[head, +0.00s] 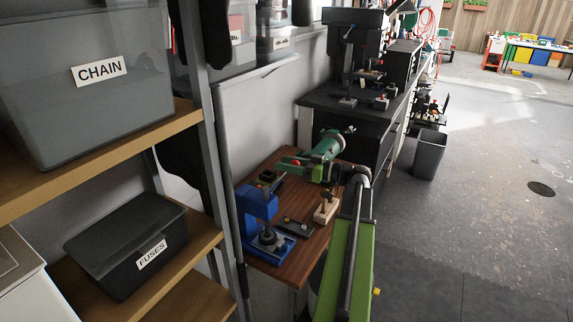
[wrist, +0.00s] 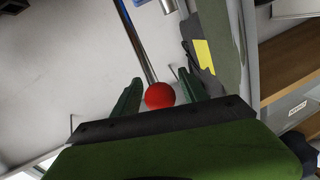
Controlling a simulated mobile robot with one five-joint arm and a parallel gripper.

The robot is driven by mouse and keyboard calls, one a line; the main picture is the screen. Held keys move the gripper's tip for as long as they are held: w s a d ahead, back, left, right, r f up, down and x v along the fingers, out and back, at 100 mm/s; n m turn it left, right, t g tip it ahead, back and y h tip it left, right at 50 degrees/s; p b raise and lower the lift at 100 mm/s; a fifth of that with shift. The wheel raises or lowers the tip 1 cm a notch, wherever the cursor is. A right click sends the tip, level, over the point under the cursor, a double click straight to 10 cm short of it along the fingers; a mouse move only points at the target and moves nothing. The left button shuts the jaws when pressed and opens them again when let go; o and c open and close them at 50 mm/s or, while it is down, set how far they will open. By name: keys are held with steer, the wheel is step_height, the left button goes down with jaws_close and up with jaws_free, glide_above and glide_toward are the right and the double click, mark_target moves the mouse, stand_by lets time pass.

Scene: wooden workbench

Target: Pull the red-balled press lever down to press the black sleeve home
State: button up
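The blue press (head: 258,204) stands at the near left of the wooden workbench (head: 312,247). A dark round part, perhaps the black sleeve (head: 268,238), sits at its base; how deep it sits I cannot tell. My gripper (head: 292,162) is above the bench, behind the press. In the wrist view the lever's red ball (wrist: 159,95) lies between the two green fingers of my gripper (wrist: 160,88), with gaps on both sides. The fingers are open. The metal lever rod (wrist: 139,45) runs up from the ball. In the head view the rod is not clear.
A dark plate (head: 295,227) and a wooden block (head: 326,208) sit right of the press. A small dark box (head: 268,177) is behind it. Shelves with a CHAIN bin (head: 90,85) and a FUSES bin (head: 125,245) stand close on the left. Open floor lies right.

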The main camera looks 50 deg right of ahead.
jaws_close()
stand_by(1.2)
